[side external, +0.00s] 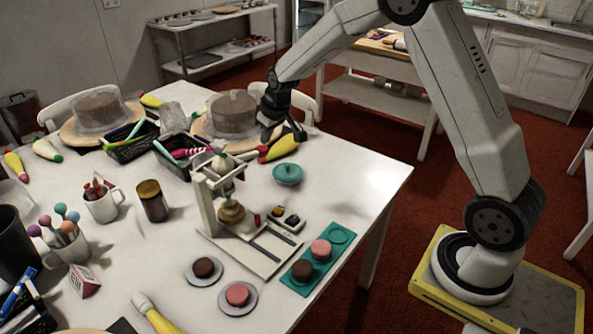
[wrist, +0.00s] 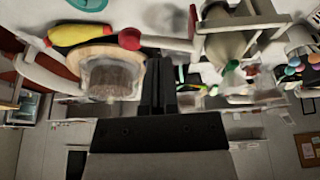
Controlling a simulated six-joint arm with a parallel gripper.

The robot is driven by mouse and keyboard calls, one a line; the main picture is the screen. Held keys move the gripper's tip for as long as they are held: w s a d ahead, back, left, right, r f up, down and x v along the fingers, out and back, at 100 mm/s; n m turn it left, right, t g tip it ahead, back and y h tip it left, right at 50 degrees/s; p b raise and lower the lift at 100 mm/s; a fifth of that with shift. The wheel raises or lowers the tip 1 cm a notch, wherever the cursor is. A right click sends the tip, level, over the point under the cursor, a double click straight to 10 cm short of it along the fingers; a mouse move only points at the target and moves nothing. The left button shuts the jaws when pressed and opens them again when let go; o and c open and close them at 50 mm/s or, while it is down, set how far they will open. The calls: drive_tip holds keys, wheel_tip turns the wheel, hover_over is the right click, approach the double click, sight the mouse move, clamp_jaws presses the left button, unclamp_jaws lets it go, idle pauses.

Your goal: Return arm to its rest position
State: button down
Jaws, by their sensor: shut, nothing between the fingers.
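My gripper (side external: 268,130) is shut and empty at the far side of the white table, in front of the right-hand cake turntable. In the wrist view its dark fingers (wrist: 158,88) lie together at the centre. A brown cake under a clear cover (side external: 235,112) stands on the right turntable (side external: 203,126), partly behind my gripper; it also shows in the wrist view (wrist: 112,78). A second covered cake (side external: 99,106) stands on the left turntable (side external: 70,133). My gripper appears close to the right cake; whether they touch I cannot tell.
A white press stand (side external: 207,202) rises mid-table. Near it are a teal lidded dish (side external: 288,174), a green tray (side external: 337,262) with small cakes, and piping bags (side external: 283,148). Black bins (side external: 134,148) sit left of my gripper. Mugs and pens crowd the left.

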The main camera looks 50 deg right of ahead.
drive_tip(key=s+a, duration=0.4)
drive_tip(key=s, duration=0.8)
drive_tip(key=s+a+g, duration=0.1)
drive_tip(key=s+a, duration=0.3)
drive_tip(key=s, duration=0.9)
drive_tip(key=shift+a+f, duration=0.25)
drive_tip(key=shift+a, duration=0.15)
